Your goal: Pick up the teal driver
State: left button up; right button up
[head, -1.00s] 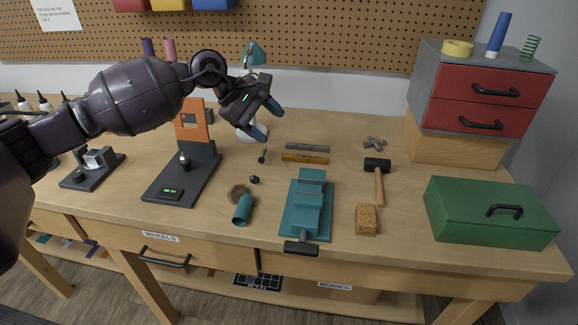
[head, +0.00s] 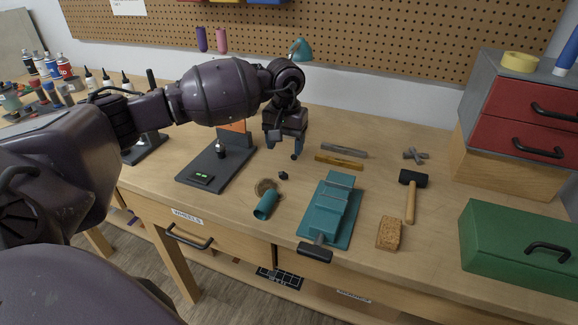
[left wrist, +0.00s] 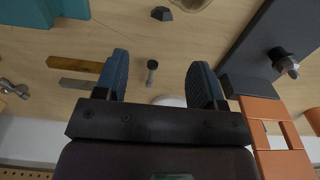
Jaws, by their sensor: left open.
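No driver is plainly recognisable. A small dark shafted piece with a round head (left wrist: 151,66) lies on the bench, between my left fingertips as seen in the left wrist view; its colour is too dark to call teal. In the head view it shows just by the fingers (head: 295,156). My left gripper (head: 284,147) is open and empty above the bench, fingers pointing down; it also shows in the left wrist view (left wrist: 160,74). A teal cylinder (head: 265,205) lies near the front edge. My right gripper is out of view.
A dark stand with an orange upright (head: 216,165) is left of the gripper. Grey and yellow bars (head: 340,163), a teal vise (head: 330,207), a mallet (head: 411,195), a cork-like block (head: 389,233) and a green box (head: 510,245) are to the right.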

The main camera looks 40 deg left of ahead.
aim_at(286, 166)
pick_arm(q)
jog(key=shift+f, duration=4)
jog(key=c, duration=1)
jog(key=shift+r, duration=0.15)
notch_tip(286, 166, up, 20)
jog(key=shift+f, duration=0.1)
jog(key=shift+d, duration=0.1)
